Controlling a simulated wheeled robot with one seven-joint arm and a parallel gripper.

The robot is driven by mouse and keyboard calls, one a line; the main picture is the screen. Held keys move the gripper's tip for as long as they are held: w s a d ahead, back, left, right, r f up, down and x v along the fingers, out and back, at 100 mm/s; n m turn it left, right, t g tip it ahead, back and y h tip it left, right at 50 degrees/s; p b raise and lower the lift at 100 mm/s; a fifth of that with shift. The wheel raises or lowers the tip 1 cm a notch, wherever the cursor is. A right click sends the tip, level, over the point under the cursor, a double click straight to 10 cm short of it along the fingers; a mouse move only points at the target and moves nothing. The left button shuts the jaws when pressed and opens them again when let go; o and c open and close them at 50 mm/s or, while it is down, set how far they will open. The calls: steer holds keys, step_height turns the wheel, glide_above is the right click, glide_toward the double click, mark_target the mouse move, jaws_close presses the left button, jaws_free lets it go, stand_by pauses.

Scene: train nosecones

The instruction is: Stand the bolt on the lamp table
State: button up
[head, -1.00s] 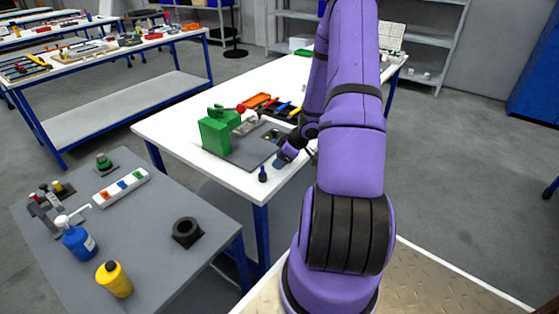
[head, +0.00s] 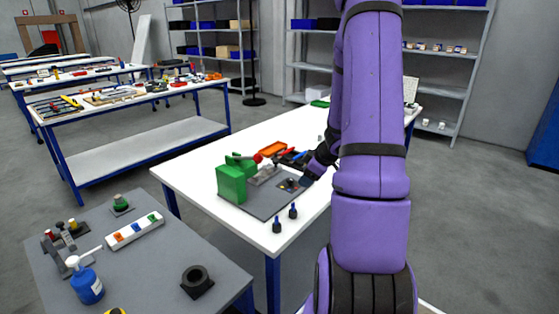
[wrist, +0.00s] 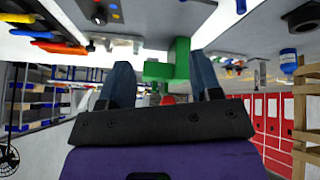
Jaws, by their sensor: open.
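Two dark blue bolts stand upright near the front edge of the white table (head: 205,173) in the head view. One bolt (head: 277,225) is nearer the edge; the other bolt (head: 293,211) is just behind it to the right. My gripper (head: 307,181) is above the white table, beyond and right of the bolts and apart from them. In the wrist view my gripper (wrist: 163,82) shows two blue fingers spread wide with nothing held between them. I cannot tell by sight which table is the lamp table.
A grey mat (head: 262,205) with a green block (head: 231,183) lies beside the bolts. An orange tray (head: 272,149) is behind. A grey table (head: 150,270) at left holds a blue pump bottle (head: 87,285), a white strip (head: 134,231) and a black ring (head: 196,280).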

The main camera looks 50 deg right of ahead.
steer(key=w+a+r+m+h, duration=0.1)
steer(key=w+a+r+h, duration=0.1)
steer(key=r, duration=0.4)
steer(key=w+a+r+h, duration=0.1)
steer(key=w+r+h, duration=0.15)
steer(key=r, duration=0.25)
steer(key=s+a+r+m+h, duration=0.2)
steer(key=a+r+m, duration=0.1)
steer(key=a+r, duration=0.65)
steer(key=s+a+r+y, duration=0.2)
steer(key=s+a+r, duration=0.1)
steer(key=s+a, duration=0.6)
steer(key=s+a+r+m+g+y, duration=0.1)
steer(key=s+a+r+y, duration=0.2)
steer(key=s+a, duration=0.6)
steer(key=a+r, duration=0.1)
steer(key=a, duration=0.2)
steer(key=shift+a+r, duration=0.2)
steer(key=shift+a, duration=0.1)
steer(key=shift+s+y, duration=0.1)
steer(key=shift+y, duration=0.15)
